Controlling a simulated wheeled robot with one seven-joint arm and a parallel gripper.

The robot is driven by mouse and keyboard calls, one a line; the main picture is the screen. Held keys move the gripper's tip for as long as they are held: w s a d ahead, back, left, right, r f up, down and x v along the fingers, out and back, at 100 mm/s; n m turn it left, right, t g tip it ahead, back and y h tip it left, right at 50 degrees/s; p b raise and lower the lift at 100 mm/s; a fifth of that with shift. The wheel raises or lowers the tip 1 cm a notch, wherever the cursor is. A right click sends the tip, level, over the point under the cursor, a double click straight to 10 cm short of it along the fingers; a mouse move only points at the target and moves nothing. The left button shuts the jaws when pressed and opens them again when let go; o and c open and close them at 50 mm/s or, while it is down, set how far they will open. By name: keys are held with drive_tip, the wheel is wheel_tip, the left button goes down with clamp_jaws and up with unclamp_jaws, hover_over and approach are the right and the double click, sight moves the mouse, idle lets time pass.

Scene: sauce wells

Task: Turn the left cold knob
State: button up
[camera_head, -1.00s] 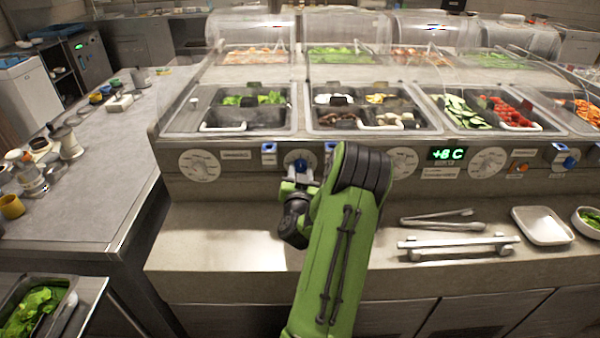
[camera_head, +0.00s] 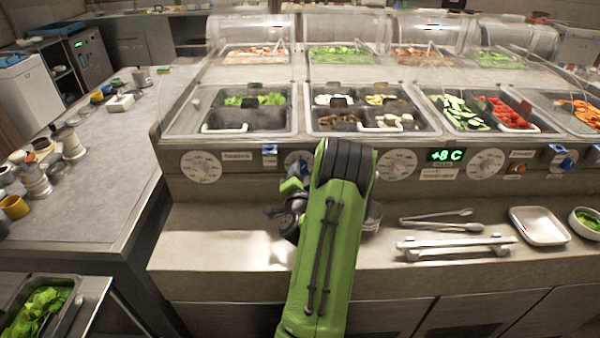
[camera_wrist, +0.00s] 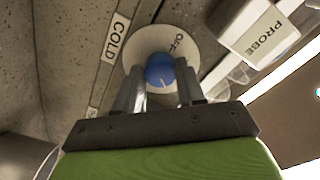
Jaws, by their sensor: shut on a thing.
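The left cold knob is a blue knob (camera_wrist: 160,70) on a round white dial, seen in the wrist view beside a "COLD" label (camera_wrist: 115,38). My gripper (camera_wrist: 160,92) has one finger on each side of the knob and is shut on it. In the head view the white dial (camera_head: 292,160) shows only in part on the counter's front panel.
A white box labelled "PROBE" (camera_wrist: 255,35) juts out close to the dial. White dials (camera_head: 201,166) (camera_head: 397,165) sit on either side along the panel. Tongs (camera_head: 440,219) and a white tray (camera_head: 538,226) lie on the ledge at right.

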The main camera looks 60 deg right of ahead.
drive_tip(key=shift+m, duration=0.7)
drive_tip(key=o, duration=1)
drive_tip(key=shift+o, duration=0.2)
